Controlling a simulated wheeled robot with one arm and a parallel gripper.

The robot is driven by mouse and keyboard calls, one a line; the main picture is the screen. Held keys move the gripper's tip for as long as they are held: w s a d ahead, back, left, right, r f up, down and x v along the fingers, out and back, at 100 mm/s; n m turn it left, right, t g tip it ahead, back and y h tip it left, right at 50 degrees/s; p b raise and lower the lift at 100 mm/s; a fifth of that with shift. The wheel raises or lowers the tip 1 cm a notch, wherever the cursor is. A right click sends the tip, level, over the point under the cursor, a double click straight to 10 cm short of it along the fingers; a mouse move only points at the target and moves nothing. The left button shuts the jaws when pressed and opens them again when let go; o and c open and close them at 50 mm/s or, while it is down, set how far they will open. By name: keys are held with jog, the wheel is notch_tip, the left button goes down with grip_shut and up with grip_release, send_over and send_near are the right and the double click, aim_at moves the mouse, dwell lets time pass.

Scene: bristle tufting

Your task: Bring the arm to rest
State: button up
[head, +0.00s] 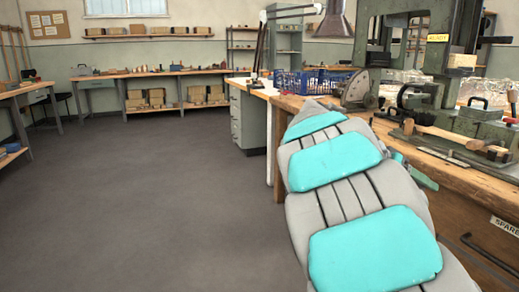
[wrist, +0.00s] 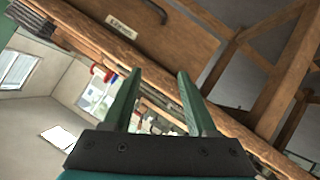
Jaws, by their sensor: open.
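My gripper (wrist: 159,75) shows in the wrist view with its two green fingers apart and nothing between them. My grey arm with turquoise pads reaches up the right half of the head view, along the front edge of the wooden workbench (head: 462,177). In the head view the arm hides most of my gripper. In the wrist view the bench edge (wrist: 150,68) runs diagonally beyond the fingers, with a labelled drawer front (wrist: 150,30) beside it. The fingers do not visibly touch it.
A green machine (head: 440,75) stands on the bench, with a wooden-handled piece (head: 450,137) before it. A blue crate (head: 300,82) sits farther back on the bench. A grey drawer cabinet (head: 250,120) stands beyond. The grey floor (head: 140,200) at left is clear.

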jog(key=s+a+f+n+g+y+p, duration=0.1)
jog(key=s+a+f+n+y, duration=0.15)
jog(key=s+f, duration=0.4)
jog(key=s+a+f+n+y, duration=0.1)
jog(key=s+a+f+y, duration=0.15)
jog(key=s, duration=0.65)
jog(key=s+a+f+n+g+y+p, duration=0.1)
jog(key=s+a+f+n+y, duration=0.2)
jog(key=s+a+f, duration=0.2)
jog(key=s+a+f+n+y, duration=0.3)
jog(key=s+a+f+y, duration=0.1)
jog(key=s+a, duration=0.7)
jog(key=shift+s+f+n+g+p, duration=0.4)
jog(key=shift+s+f, duration=0.35)
jog(key=shift+s, duration=0.45)
jog(key=shift+d, duration=0.15)
